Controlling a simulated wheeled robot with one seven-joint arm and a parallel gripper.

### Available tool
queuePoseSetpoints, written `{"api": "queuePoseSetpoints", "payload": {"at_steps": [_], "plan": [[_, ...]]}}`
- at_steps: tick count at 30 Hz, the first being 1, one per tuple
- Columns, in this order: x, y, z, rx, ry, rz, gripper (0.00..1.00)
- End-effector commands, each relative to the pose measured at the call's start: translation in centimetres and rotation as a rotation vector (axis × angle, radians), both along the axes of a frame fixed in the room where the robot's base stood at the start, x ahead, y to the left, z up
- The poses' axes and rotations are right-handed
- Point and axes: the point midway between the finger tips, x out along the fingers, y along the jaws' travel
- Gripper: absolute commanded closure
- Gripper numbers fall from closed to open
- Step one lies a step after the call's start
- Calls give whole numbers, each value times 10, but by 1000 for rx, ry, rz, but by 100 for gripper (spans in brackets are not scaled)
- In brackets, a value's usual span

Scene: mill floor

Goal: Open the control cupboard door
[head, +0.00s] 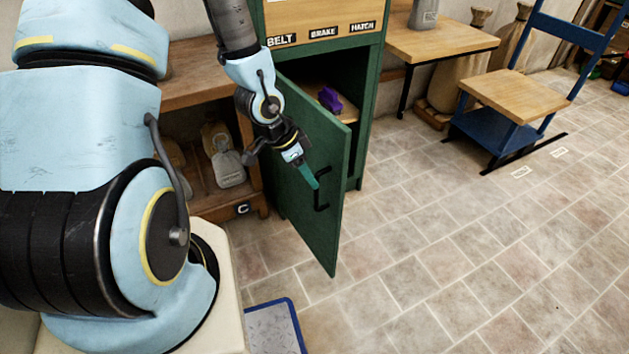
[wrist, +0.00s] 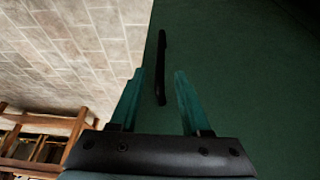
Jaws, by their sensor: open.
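The green control cupboard (head: 368,95) stands at the upper middle of the head view. Its door (head: 310,212) is swung part-way open, and a dark shelf space shows behind it. A black bar handle (head: 321,190) is on the door's outer face near its free edge; it also shows in the wrist view (wrist: 161,68). My gripper (head: 314,184) is open, with teal fingers, close to the door's outer face beside the handle. In the wrist view the handle lies ahead of and between the two fingers (wrist: 158,75). I cannot tell whether a finger touches the door.
A purple object (head: 330,99) lies on the cupboard's inner shelf. A wooden shelf unit marked C (head: 243,209) with jugs stands left of the cupboard. A blue-edged mat (head: 275,328) lies on the floor below. The tiled floor right of the door is clear.

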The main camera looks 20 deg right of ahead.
Motion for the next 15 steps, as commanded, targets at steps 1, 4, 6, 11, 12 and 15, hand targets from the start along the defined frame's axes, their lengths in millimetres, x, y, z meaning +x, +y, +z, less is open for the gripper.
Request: {"api": "queuePoseSetpoints", "payload": {"at_steps": [1, 4, 6, 11, 12, 15], "plan": [[1, 4, 13, -3, -3, 3, 53], [0, 11, 28, -1, -1, 3, 53], [0, 14, 36, -2, -1, 3, 53], [-1, 18, 44, -1, 1, 0, 53], [-1, 18, 44, 0, 1, 0, 53], [-1, 19, 45, 0, 1, 0, 53]]}}
